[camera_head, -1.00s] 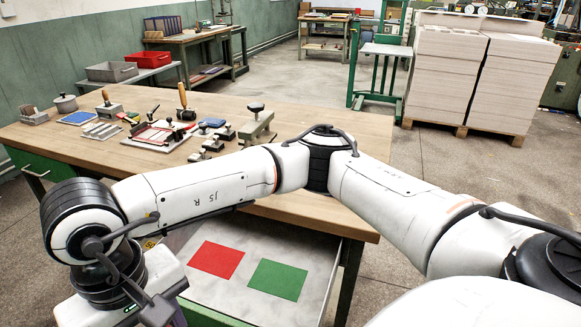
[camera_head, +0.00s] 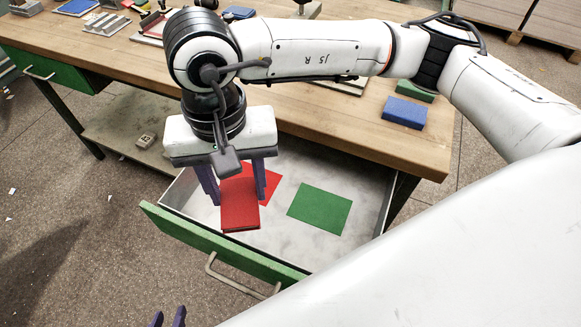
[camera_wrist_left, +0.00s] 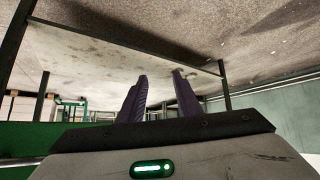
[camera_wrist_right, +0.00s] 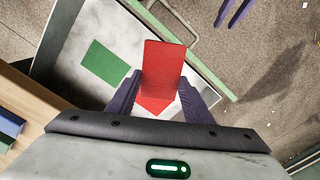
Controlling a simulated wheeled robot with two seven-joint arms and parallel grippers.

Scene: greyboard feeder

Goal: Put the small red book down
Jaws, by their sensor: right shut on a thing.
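My right gripper (camera_head: 237,188) is shut on the small red book (camera_head: 240,212) and holds it over the open drawer. The book hangs down between the fingers, above the red patch (camera_head: 268,184), and covers part of it. In the right wrist view the book (camera_wrist_right: 162,68) sits between the fingers, with corners of the red patch showing around it. I cannot tell the exact gap between book and drawer floor. My left gripper (camera_head: 167,318) is empty and open at the bottom edge of the head view, apart from the book.
The open drawer (camera_head: 205,240) has a green front and grey floor. A green patch (camera_head: 320,208) lies right of the red one. On the wooden tabletop above lie a blue book (camera_head: 404,113) and a green book (camera_head: 415,91). My right arm spans above the table.

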